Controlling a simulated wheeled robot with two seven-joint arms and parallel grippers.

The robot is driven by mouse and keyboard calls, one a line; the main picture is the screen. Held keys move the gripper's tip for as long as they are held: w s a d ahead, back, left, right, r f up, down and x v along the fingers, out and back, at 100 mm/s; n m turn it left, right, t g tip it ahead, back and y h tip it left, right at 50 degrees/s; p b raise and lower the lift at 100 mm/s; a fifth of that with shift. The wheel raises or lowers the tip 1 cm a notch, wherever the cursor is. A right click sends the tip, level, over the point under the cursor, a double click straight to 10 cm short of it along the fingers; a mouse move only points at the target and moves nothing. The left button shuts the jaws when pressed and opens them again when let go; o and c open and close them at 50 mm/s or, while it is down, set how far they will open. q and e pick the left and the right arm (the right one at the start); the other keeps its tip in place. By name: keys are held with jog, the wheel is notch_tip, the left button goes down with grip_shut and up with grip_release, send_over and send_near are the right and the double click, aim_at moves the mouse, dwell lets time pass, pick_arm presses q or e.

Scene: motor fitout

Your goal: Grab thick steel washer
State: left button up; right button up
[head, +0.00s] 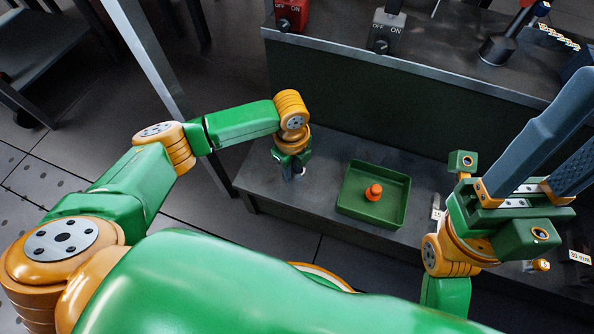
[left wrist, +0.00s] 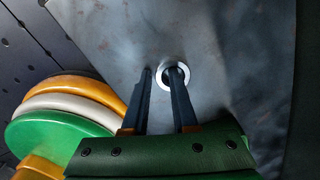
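The steel washer is a bright silver ring (left wrist: 185,77) on the grey bench surface in the left wrist view. In the head view it shows as a small pale spot (head: 301,171) beside my left gripper (head: 293,172). My left gripper also shows in the left wrist view (left wrist: 160,72), pointing at the surface with its two dark fingers apart. The right-hand finger overlaps the ring's hole; the other finger is left of the ring. Whether a fingertip is inside the hole or above it cannot be told. My right gripper (head: 577,130) is open and empty, its fingers pointing up right.
A green tray (head: 350,206) holding an orange knobbed piece (head: 374,192) stands on the grey bench (head: 320,150), right of my left gripper. A raised shelf behind bears a red switch box (head: 291,15) and a grey one (head: 386,32). Bench between washer and tray is clear.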

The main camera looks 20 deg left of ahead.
pick_arm(q)
grip_shut()
